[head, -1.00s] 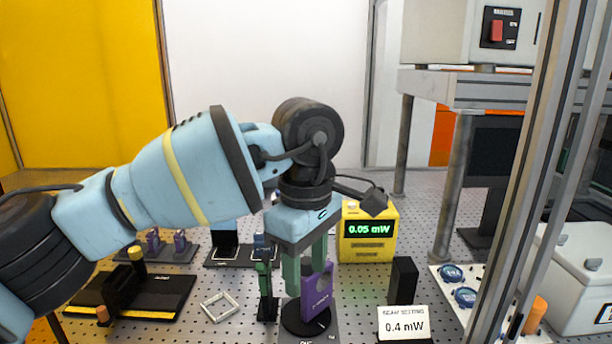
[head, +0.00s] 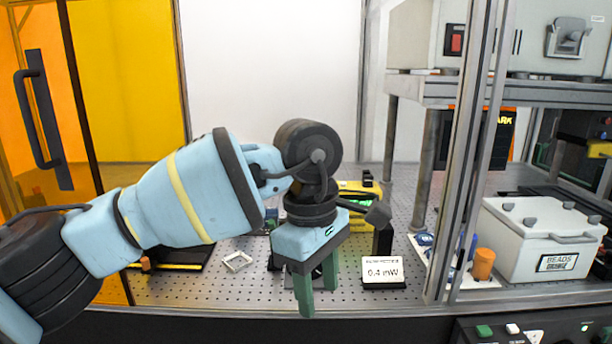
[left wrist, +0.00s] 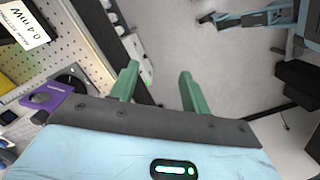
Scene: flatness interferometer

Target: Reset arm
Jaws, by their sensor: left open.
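My left arm comes in from the left in the head view. Its gripper (head: 318,290) hangs with green fingers pointing down at the front edge of the perforated bench. The fingers are apart with nothing between them; the left wrist view also shows the gripper (left wrist: 160,85) open and empty, with floor beyond the fingertips. A purple part (left wrist: 48,99) stands on the bench beside the gripper in the left wrist view; in the head view the gripper mostly hides that spot. My right gripper is not in view.
A "0.4 mW" sign (head: 382,270) stands right of the gripper. A yellow meter (head: 355,190) is partly hidden behind my wrist. A white square frame (head: 237,261) lies to the left. A metal post (head: 468,150) and a white "BEADS" box (head: 540,238) are at right.

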